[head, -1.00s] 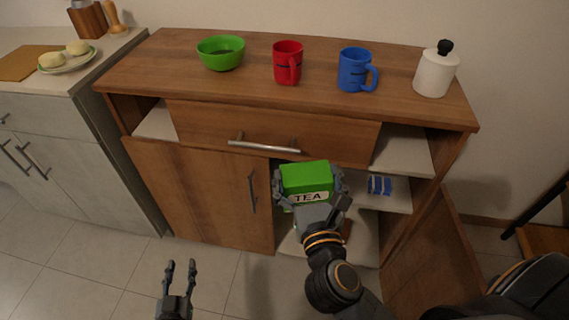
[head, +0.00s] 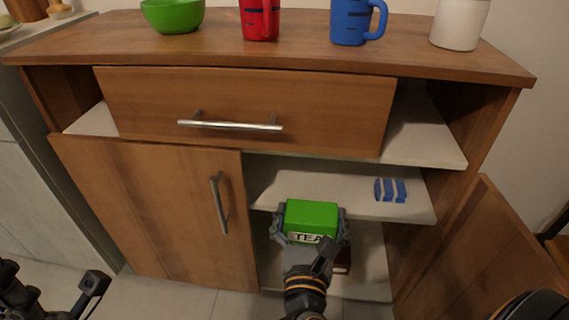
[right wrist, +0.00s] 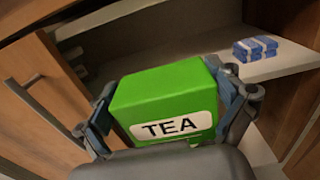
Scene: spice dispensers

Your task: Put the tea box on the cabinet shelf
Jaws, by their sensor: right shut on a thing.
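The green tea box (head: 312,217), with a white TEA label, is held between the fingers of my right gripper (head: 309,226). It also shows in the right wrist view (right wrist: 165,100), with a finger at each side. The box overlaps the front edge of the middle cabinet shelf (head: 345,190) in the head view; whether it is over the shelf or just before it I cannot tell. My left gripper (head: 60,292) is low at the left, partly cut off, with its fingers apart and nothing between them.
A small blue striped pack (head: 390,190) sits on the shelf's right part; left of it the shelf is bare. The left door (head: 150,210) is shut, the right door (head: 465,255) is open. A brown thing (head: 343,262) is low behind my right gripper. Mugs stand on top.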

